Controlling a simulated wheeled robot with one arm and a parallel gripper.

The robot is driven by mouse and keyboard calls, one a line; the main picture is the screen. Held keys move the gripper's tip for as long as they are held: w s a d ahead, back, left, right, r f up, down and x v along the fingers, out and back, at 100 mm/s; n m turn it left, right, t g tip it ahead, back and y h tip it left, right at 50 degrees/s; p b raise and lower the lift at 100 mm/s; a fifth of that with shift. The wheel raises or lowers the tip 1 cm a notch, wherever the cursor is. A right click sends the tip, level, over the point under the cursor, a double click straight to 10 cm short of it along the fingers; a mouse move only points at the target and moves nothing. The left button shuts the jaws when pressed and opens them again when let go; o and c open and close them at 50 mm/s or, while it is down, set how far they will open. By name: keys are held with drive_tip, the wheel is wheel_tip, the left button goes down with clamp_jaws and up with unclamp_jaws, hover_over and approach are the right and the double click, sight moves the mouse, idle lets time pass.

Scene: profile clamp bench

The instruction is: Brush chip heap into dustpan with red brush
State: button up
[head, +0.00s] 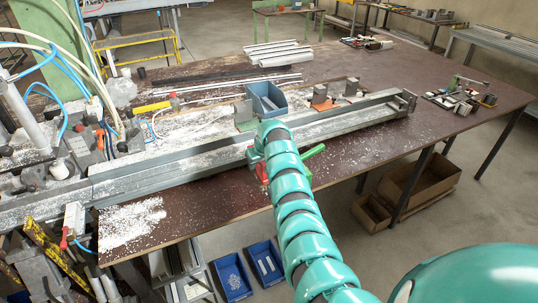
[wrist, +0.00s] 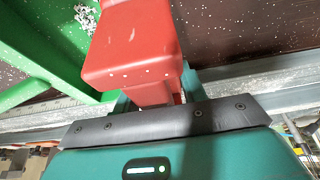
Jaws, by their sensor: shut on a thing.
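My gripper (wrist: 155,97) is shut on the red brush (wrist: 130,52), whose block fills the middle of the wrist view. Its bristles cannot be made out there. In the head view a bit of red brush (head: 261,172) shows beside my teal arm, at the front side of the long metal profile. The green dustpan (wrist: 45,45) lies at the upper left of the wrist view, with a small patch of white chips (wrist: 87,18) on it. In the head view a green part of it (head: 314,151) sticks out right of my arm. A larger spread of white chips (head: 130,222) lies at the bench's front left.
The long metal profile (head: 345,115) runs across the brown bench (head: 440,130). A blue bin (head: 268,99) and clamp blocks (head: 321,97) stand behind it. Hoses and fittings crowd the left. The bench's right part is mostly clear. Boxes (head: 405,190) stand on the floor below.

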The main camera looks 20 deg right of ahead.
drive_tip(key=shift+a+f, duration=0.35)
drive_tip(key=shift+a, duration=0.4)
drive_tip(key=shift+a+f, duration=0.35)
drive_tip(key=shift+a, duration=0.45)
drive_tip(key=shift+a+f, duration=0.35)
drive_tip(key=shift+a, duration=0.4)
drive_tip(key=shift+s+f+b, duration=0.1)
drive_tip(key=shift+f+b, duration=0.45)
drive_tip(key=shift+f, duration=0.05)
drive_tip(key=shift+a, duration=0.2)
drive_tip(key=shift+r, duration=0.1)
drive_tip(key=shift+d+b, duration=0.7)
drive_tip(key=shift+d, duration=0.35)
